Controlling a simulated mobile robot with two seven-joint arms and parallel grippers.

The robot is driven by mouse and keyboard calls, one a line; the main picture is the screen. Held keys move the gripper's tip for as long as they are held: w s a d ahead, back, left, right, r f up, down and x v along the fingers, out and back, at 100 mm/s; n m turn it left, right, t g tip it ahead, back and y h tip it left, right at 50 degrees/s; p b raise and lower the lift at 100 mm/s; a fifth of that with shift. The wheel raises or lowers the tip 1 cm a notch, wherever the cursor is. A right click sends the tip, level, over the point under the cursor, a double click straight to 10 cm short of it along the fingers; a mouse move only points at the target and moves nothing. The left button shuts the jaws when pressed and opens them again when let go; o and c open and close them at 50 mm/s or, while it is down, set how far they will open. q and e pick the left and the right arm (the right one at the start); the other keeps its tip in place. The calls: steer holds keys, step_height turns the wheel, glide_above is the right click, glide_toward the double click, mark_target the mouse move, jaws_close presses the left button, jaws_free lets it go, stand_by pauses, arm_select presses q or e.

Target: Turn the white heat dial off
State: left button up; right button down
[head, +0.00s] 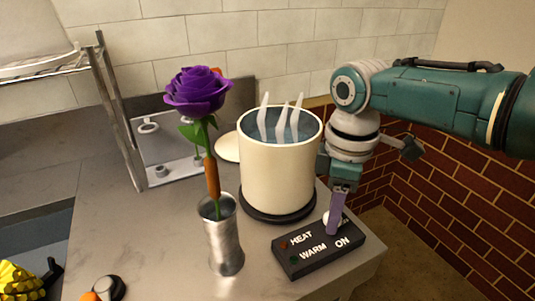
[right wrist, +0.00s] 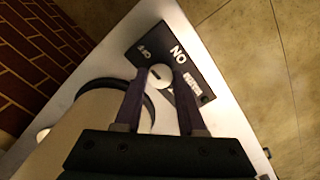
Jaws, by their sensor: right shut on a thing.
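The white heat dial (head: 327,217) is on top of a black control box (head: 312,258) at the table's front right corner. The box has the words HEAT, WARM and ON, and a label partly hidden behind the gripper. A reddish lamp is beside HEAT and a dim green one beside WARM. My right gripper (head: 334,228) points down at the dial. In the right wrist view its two purple fingers (right wrist: 158,90) are on either side of the dial (right wrist: 160,76), shut on it. A short dark mark shows on the dial's face. My left gripper is not in view.
A cream pot (head: 276,170) of water with pale steam wisps stands on a dark round base (head: 277,215) behind the box. A metal vase (head: 222,240) holding a purple rose (head: 197,92) stands left of the box. A metal rack (head: 120,110) is at back left.

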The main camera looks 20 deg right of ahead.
steer(key=shift+r, duration=0.1)
steer(key=c, duration=0.5)
jaws_free()
step_height(320, 180, up, 10)
steer(key=p, duration=0.2)
steer(key=shift+p, duration=0.3)
